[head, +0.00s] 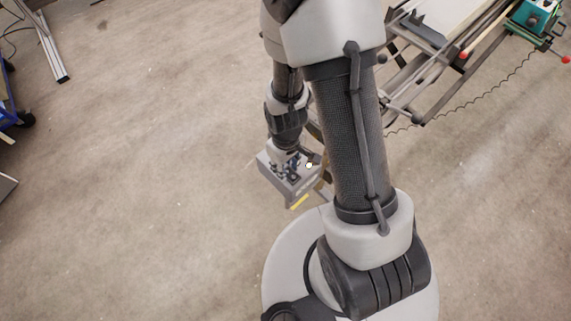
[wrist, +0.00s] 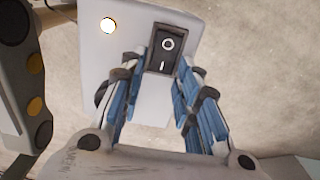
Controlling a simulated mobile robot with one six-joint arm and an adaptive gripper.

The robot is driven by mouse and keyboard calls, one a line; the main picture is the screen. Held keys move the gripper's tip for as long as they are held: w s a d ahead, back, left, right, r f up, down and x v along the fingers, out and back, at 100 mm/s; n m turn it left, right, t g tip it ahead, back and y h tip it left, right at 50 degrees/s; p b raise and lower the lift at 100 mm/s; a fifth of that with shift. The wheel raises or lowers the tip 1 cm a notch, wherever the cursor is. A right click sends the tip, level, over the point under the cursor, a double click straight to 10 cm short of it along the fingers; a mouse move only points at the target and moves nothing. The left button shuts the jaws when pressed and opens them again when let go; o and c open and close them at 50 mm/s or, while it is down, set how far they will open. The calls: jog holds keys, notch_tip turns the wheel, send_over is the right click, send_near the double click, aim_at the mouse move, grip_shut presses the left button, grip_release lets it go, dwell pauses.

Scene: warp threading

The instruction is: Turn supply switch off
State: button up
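The supply switch (wrist: 166,48) is a black rocker marked O and I, set in the face of a pale grey box (wrist: 125,75). In the wrist view the O is nearer the top and the I nearer my gripper. I cannot tell which side is pressed in. A round lamp (wrist: 108,25) on the same face glows white. My gripper (wrist: 163,66) has blue-padded fingers spread apart, with tips at either side of the switch's lower end. Contact is unclear. In the head view the box (head: 287,193) stands below my gripper (head: 289,168), and the switch is hard to make out there.
A yellow label (head: 299,202) is on the box's front. A loom-like frame (head: 425,75) with red knobs and a teal unit (head: 533,18) stands at upper right, with a dark coiled cable (head: 470,104) on the floor.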

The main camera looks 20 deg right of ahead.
grip_shut()
